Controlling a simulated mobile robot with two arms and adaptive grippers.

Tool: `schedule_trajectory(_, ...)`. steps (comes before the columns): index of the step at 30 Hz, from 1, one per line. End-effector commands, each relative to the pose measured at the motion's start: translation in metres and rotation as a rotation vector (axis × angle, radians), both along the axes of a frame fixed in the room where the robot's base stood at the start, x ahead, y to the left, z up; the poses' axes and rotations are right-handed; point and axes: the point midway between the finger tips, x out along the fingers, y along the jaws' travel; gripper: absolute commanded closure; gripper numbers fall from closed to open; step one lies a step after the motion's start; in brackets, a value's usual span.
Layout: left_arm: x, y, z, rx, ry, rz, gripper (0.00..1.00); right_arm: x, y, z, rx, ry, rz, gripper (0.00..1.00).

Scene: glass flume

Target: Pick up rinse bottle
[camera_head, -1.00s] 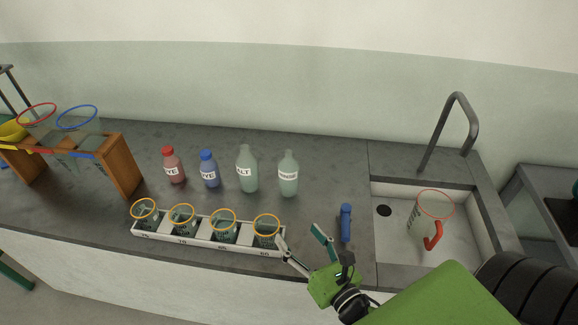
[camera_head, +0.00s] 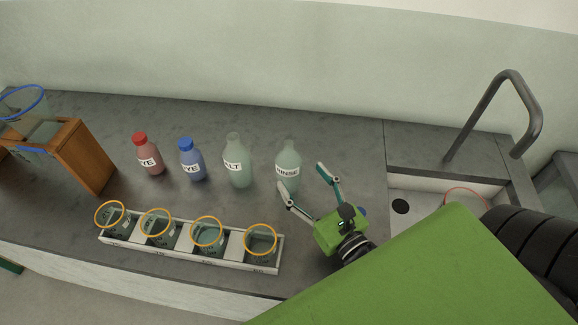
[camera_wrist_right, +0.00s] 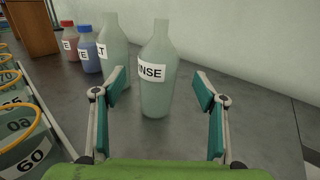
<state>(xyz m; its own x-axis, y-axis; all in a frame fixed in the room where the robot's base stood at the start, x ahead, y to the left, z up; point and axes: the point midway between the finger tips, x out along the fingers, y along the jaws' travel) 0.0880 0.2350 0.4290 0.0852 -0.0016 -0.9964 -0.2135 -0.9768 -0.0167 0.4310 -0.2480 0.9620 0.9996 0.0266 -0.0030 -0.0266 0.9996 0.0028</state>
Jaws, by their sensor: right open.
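The rinse bottle (camera_head: 288,168) is a pale green, translucent bottle with a white RINSE label. It stands upright on the grey counter, rightmost in the row of bottles. My right gripper (camera_head: 301,178) is open and empty, just in front and to the right of it, with the fingers pointing towards it. In the right wrist view the rinse bottle (camera_wrist_right: 158,72) stands beyond and between the open fingertips (camera_wrist_right: 160,88), nearer the left finger, with no clear contact. My left gripper is not in view.
The similar salt bottle (camera_head: 238,165) stands close on the left, then the blue dye bottle (camera_head: 192,165) and red dye bottle (camera_head: 149,158). A white rack (camera_head: 228,258) with orange-rimmed beakers lies in front. The sink (camera_head: 425,184) and its tap (camera_head: 487,105) are right.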

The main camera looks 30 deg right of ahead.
Motion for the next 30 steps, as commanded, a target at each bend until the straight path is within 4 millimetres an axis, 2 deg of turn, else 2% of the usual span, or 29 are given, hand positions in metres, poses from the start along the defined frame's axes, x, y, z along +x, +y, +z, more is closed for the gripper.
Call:
schedule_trajectory(3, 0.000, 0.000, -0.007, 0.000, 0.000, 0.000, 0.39, 0.000, 0.000, -0.006, -0.002, 0.000, 0.000, 0.35)
schedule_trajectory(8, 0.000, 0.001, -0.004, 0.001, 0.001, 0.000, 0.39, 0.005, 0.000, -0.005, -0.001, -0.002, 0.000, 0.35)
schedule_trajectory(17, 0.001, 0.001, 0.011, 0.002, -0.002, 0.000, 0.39, 0.032, 0.001, -0.003, -0.002, -0.001, 0.000, 0.35)
schedule_trajectory(22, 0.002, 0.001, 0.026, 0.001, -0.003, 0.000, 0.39, 0.056, 0.003, -0.001, 0.000, -0.002, 0.001, 0.35)
schedule_trajectory(27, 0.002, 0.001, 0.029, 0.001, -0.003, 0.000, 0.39, 0.072, 0.004, -0.005, -0.001, -0.001, 0.001, 0.35)
schedule_trajectory(30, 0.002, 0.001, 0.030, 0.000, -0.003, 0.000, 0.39, 0.075, 0.004, -0.006, -0.001, 0.000, 0.000, 0.35)
